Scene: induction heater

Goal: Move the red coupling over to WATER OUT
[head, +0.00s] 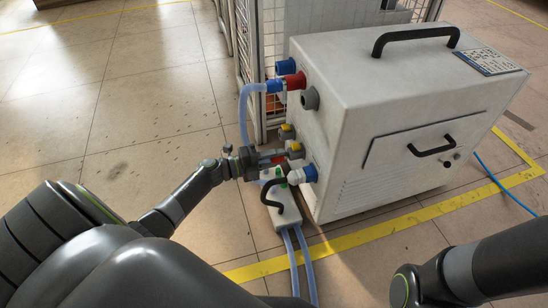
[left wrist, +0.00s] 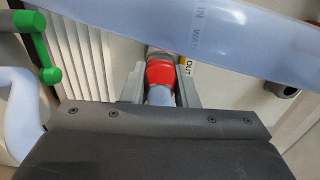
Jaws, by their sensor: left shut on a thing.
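The red coupling (left wrist: 159,75) sits between the fingers of my left gripper (left wrist: 160,88) in the left wrist view, with a pale hose end behind it. A yellow label reading OUT (left wrist: 185,70) is just beyond it. In the head view my left gripper (head: 268,161) is shut on the coupling at the lower left side of the white heater cabinet (head: 385,115), close to a yellow-marked port (head: 296,149). I cannot tell whether the coupling touches that port. My right gripper is out of view.
A blue coupling (head: 273,86) on a hose joins a red port (head: 296,80) above. A white and blue coupling (head: 303,175) is just below my left gripper. A manifold (head: 262,217) with a black handle stands on the floor. A translucent hose (left wrist: 200,30) crosses the wrist view.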

